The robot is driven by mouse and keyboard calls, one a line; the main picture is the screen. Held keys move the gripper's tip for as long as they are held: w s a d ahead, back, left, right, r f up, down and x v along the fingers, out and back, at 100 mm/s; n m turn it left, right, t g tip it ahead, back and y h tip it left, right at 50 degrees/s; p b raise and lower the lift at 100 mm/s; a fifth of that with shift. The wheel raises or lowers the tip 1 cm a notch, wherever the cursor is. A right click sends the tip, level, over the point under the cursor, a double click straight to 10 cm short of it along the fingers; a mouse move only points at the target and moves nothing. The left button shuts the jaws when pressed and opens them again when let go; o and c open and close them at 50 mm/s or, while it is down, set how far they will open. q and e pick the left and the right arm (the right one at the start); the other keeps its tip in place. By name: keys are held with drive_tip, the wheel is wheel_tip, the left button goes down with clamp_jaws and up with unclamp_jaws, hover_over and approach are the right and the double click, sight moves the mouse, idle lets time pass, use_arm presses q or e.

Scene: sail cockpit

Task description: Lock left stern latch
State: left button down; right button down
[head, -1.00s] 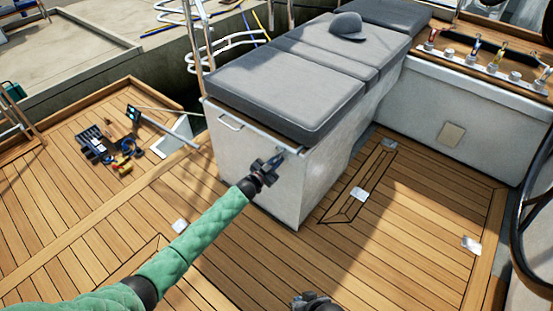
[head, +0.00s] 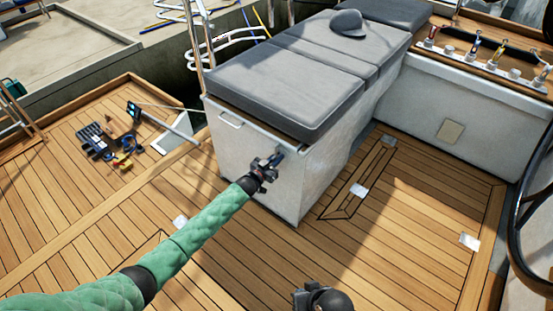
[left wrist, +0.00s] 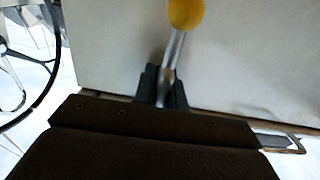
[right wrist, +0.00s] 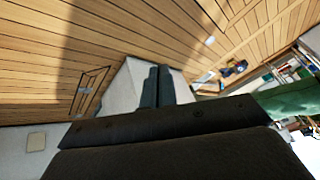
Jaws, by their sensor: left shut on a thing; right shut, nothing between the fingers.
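The stern latch shows in the left wrist view as a thin metal lever (left wrist: 174,50) with a yellow ball knob (left wrist: 185,14), in front of a pale locker wall. My left gripper (left wrist: 164,90) is shut on the lever's shaft, with the knob standing clear of the fingers. In the head view my left gripper (head: 268,164) is at the upper part of the white locker's end face (head: 235,165), below the cushion edge; the latch is mostly hidden there. My right gripper (right wrist: 157,86) is shut and empty; in the head view it is low at the bottom edge (head: 303,298).
Grey cushions (head: 285,85) with a grey cap (head: 347,23) lie on the locker. A metal handle (head: 230,120) is on its end face. Tools (head: 112,145) lie on the left deck. A steering wheel (head: 520,210) stands at right. The middle deck is clear.

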use_arm(q)
drive_tip(key=shift+f, duration=0.1)
drive_tip(key=c, duration=1.5)
unclamp_jaws()
